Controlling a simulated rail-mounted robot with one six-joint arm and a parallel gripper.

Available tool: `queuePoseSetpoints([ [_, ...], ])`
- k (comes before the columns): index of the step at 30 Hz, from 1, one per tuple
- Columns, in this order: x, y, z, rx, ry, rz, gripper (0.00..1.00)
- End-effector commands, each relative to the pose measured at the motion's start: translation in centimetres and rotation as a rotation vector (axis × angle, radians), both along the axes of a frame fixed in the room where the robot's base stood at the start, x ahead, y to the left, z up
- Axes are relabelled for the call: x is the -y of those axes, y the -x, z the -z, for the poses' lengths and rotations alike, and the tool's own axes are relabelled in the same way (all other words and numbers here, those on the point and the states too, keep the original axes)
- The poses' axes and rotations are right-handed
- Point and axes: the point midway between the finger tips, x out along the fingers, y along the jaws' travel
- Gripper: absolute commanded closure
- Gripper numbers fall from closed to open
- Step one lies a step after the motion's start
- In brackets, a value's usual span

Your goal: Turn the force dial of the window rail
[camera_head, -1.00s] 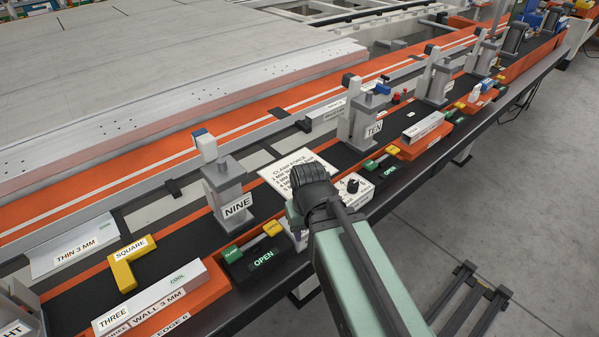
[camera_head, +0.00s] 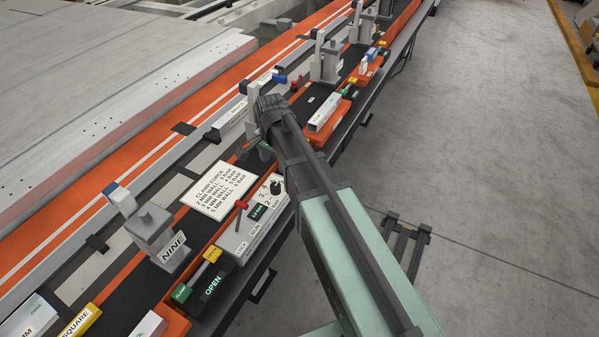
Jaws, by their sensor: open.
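The force dial (camera_head: 277,187) is a small black knob on the right end of a grey control box (camera_head: 235,241). Numbers including 2, 3 and 4 ring it. The box also carries a red-handled lever (camera_head: 241,206), LOCK and RUN labels and a small dark display (camera_head: 257,211). My gripper (camera_head: 268,110) is beyond the dial, up and slightly left of it in the picture, and apart from it. It is open and empty as far as I see; my dark wrist partly hides its fingers.
A white clamp force card (camera_head: 219,190) lies left of the box. Clamp post NINE (camera_head: 158,238) stands at lower left, with green and yellow OPEN controls (camera_head: 205,278) beside it. More clamp posts (camera_head: 326,62) line the rail beyond. The floor at right is mostly clear.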

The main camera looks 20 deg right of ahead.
Motion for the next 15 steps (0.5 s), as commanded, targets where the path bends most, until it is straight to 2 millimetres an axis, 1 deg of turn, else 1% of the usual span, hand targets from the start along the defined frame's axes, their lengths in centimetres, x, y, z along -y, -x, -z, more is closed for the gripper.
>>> queuePoseSetpoints([
  [5,0.0,0.2,1.0,0.000,0.000,0.000,0.39],
  [8,0.0,0.2,2.6,0.000,0.000,-0.001,0.39],
  [11,0.0,0.2,4.8,0.000,0.000,-0.002,0.39],
  [15,0.0,0.2,8.3,0.000,0.000,-0.003,0.39],
])
